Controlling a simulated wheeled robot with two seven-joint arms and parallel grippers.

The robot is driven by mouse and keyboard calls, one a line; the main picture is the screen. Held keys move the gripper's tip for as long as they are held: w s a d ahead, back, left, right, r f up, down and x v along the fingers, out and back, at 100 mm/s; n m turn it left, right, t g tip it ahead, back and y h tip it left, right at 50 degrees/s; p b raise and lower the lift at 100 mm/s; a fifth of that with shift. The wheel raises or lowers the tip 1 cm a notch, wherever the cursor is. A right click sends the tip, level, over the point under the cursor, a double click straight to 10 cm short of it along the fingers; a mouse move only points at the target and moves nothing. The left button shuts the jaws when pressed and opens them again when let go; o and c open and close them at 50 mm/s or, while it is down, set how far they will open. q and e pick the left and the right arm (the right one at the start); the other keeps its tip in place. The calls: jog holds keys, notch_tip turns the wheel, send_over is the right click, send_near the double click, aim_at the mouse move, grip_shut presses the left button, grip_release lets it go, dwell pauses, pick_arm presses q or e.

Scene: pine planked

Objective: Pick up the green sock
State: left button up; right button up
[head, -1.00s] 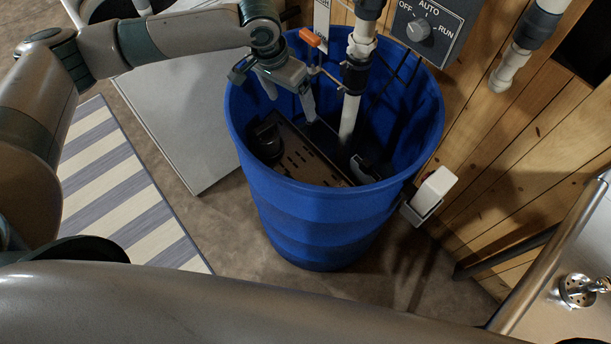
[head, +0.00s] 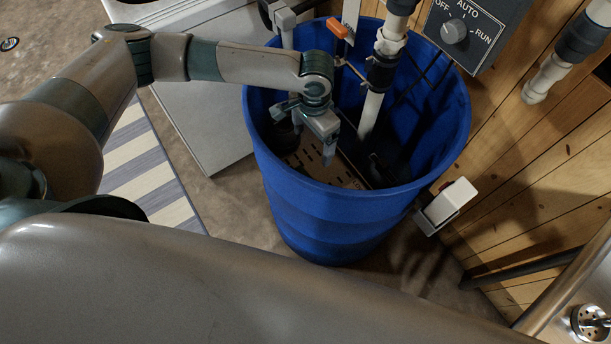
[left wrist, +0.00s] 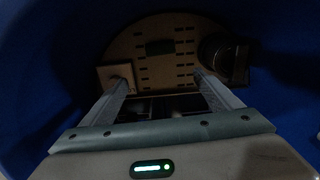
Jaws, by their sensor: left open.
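I cannot make out a green sock in any view. My left gripper (head: 315,146) is inside the blue barrel (head: 330,215), below its rim, pointing down. In the left wrist view the left gripper (left wrist: 160,82) has its two fingers wide apart with nothing held between them. Beneath it is a tan slotted plate (left wrist: 150,28) at the barrel's bottom, with a small dark patch (left wrist: 160,47) on it that is too dim to identify. My right gripper is not in view.
A white pipe (head: 371,115) with black couplings and an orange-handled valve (head: 337,27) stand in the barrel right of my gripper. A dark round fitting (left wrist: 222,55) sits on the plate. A control box (head: 470,30) and a white float-switch-like block (head: 452,203) are at the right.

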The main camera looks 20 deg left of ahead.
pick_arm(q)
jog(key=p, duration=0.2)
send_over(309, 173)
jog(key=f, duration=1.1)
jog(key=shift+w+d+f, duration=0.2)
jog(key=shift+d+f, duration=0.05)
jog(key=shift+f, duration=0.05)
jog(key=shift+f, duration=0.1)
jog(key=shift+s+a+f+p, duration=0.1)
jog(key=shift+a+f+p, duration=0.05)
jog(key=shift+f+p, duration=0.5)
jog(key=shift+a+f+p, duration=0.15)
jog(key=shift+f+p, duration=0.2)
jog(key=shift+f, duration=1.5)
jog(key=c, duration=1.1)
